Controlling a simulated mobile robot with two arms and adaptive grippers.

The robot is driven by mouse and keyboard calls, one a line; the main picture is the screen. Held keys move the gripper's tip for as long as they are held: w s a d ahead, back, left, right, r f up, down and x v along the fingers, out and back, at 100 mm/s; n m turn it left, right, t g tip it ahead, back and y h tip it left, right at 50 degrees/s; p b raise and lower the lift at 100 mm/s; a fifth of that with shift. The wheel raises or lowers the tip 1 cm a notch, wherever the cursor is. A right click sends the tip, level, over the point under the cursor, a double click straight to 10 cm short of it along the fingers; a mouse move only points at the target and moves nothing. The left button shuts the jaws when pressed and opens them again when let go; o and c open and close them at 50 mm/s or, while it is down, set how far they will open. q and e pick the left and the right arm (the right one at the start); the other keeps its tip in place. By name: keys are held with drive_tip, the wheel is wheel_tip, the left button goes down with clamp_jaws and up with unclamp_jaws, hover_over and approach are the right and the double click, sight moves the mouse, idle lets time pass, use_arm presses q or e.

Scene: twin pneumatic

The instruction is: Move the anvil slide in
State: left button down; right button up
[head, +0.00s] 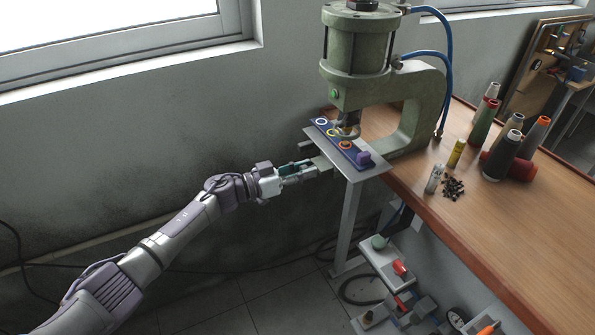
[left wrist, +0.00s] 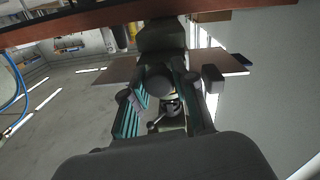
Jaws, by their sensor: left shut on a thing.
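The green press (head: 358,60) stands at the left end of the wooden bench. Under its head a grey plate (head: 370,172) juts past the bench end. How the knob joins the slide is hidden. My right gripper is not in view.
Thread cones (head: 502,152), small bottles (head: 456,153) and a pile of dark bits (head: 453,188) stand on the bench (head: 470,220). A blue hose (head: 447,60) runs down beside the press. Pedals and boxes (head: 395,265) are below. The floor left of the plate is clear.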

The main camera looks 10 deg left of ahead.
use_arm(q)
drive_tip(key=c, duration=1.4)
unclamp_jaws()
drive_tip(key=shift+r, duration=0.15)
drive_tip(key=o, duration=0.5)
drive_tip(key=shift+w+d, duration=0.15)
drive_tip(key=shift+d, duration=0.05)
drive_tip(key=v, duration=1.2)
